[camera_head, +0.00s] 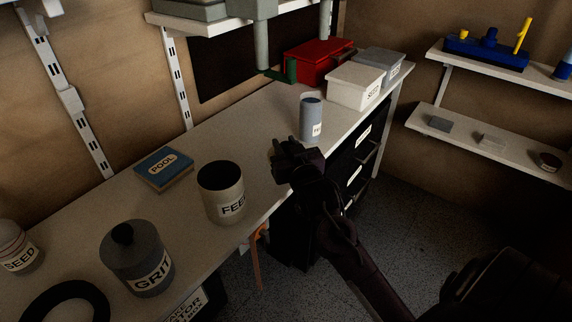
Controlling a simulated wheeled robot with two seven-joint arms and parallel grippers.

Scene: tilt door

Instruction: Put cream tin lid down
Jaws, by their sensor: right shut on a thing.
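The cream tin (223,196), labelled FEED, stands upright on the workbench with its top open and its dark inside showing. My right gripper (284,150) is to the right of the tin and a little further back, apart from it, over the bench's front edge. It is shut on the cream tin lid, which is dark against the gripper and hard to make out. I cannot tell the lid's tilt. My left gripper is not in view.
On the bench (120,205) are a grey GRIT tin (137,262), a SEED tin (16,250), a blue POOL box (163,168), a grey-blue canister (311,118), a white bin (355,84) and a red box (318,62). The bench between the POOL box and the canister is clear.

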